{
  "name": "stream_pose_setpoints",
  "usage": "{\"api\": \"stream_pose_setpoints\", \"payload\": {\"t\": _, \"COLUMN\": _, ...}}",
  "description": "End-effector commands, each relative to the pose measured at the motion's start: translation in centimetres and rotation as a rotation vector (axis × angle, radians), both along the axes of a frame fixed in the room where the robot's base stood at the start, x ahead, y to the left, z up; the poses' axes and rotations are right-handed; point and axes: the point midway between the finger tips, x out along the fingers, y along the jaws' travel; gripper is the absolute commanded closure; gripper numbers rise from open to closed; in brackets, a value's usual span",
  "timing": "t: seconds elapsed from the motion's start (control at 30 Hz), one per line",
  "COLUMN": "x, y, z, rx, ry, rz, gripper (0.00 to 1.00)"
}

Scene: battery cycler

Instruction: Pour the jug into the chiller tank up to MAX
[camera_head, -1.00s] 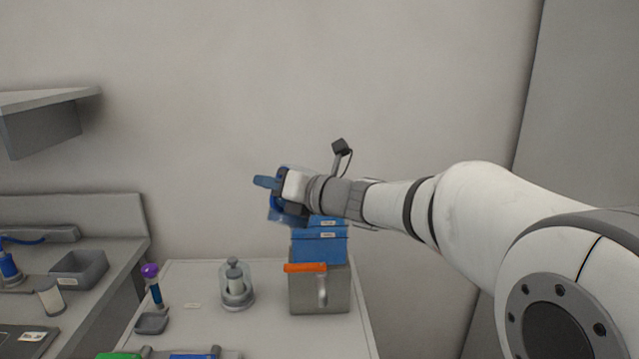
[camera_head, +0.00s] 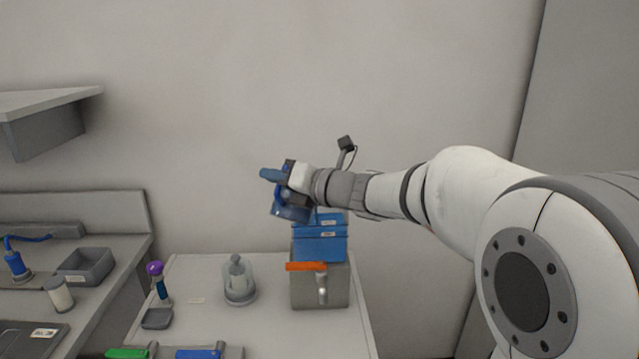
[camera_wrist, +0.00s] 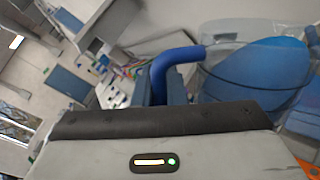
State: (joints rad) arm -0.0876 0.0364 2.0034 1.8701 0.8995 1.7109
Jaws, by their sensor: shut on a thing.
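My gripper (camera_head: 296,181) is shut on the blue handle of the jug (camera_head: 290,212). The jug is clear, with blue liquid inside, and is tilted in the air. In the wrist view the handle (camera_wrist: 177,62) and the jug's clear body (camera_wrist: 228,33) show, with the liquid lying aslant in it. The chiller (camera_head: 309,292) is a grey box with blue labelled parts on top, an orange bar and a light vertical fitting on its front. The jug is above the chiller's upper left. The tank opening, any MAX mark and any falling liquid cannot be made out.
A glass-domed vessel (camera_head: 239,283) stands left of the chiller on the light table (camera_head: 205,268). A purple-topped tool (camera_head: 157,280) stands farther left, by a small grey dish (camera_head: 157,319). A grey bin (camera_head: 86,266) and a shelf (camera_head: 45,125) are at the left. A wall stands behind.

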Motion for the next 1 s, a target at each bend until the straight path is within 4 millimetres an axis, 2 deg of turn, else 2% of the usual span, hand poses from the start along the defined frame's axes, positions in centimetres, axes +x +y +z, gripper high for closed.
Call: {"api": "stream_pose_setpoints", "payload": {"t": 1.0, "x": 0.6, "y": -0.4, "z": 1.3, "rx": 0.042, "ry": 0.07, "rz": -0.001, "gripper": 1.0}}
